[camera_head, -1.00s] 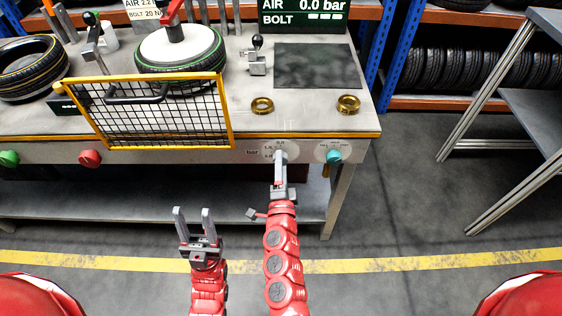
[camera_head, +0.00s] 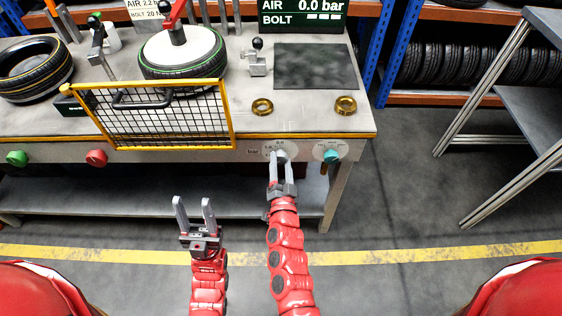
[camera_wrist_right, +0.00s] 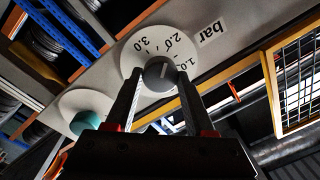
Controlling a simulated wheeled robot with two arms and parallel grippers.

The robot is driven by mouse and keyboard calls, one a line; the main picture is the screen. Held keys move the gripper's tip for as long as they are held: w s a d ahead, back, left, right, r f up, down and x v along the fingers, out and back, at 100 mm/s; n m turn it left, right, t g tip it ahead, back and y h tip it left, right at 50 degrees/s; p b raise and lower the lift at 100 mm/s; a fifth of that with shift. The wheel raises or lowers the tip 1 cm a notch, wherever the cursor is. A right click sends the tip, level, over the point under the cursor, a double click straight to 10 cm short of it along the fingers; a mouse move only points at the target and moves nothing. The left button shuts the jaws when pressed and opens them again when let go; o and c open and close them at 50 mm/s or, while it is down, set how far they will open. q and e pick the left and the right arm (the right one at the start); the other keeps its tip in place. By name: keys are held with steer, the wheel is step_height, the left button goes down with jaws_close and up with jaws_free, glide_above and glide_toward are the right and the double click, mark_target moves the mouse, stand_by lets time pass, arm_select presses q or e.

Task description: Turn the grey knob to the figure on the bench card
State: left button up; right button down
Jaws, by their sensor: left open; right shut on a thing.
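The grey knob (camera_head: 281,157) sits on the white bar dial (camera_head: 268,146) on the bench's front face. My right gripper (camera_head: 282,166) is shut on it, a finger on each side. In the right wrist view the grey knob (camera_wrist_right: 160,73) shows between the fingertips, with the dial figures 1.0, 2.0 and 3.0 around it. The knob has a pale mark, but I cannot tell its exact reading. The bench card (camera_head: 142,5) at the top left reads AIR 2.2 and BOLT 20, partly cut off. My left gripper (camera_head: 194,206) is open and empty, in front of the bench.
The display (camera_head: 303,12) reads AIR 0.0 bar, with dashes for BOLT. A teal knob (camera_head: 331,157) is right of the grey one. A yellow mesh guard (camera_head: 165,115), a red button (camera_head: 96,158) and a green button (camera_head: 17,158) are to the left.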

steer(key=shift+f, duration=0.1)
stand_by(0.3)
steer(key=shift+c, duration=1.3)
jaws_free()
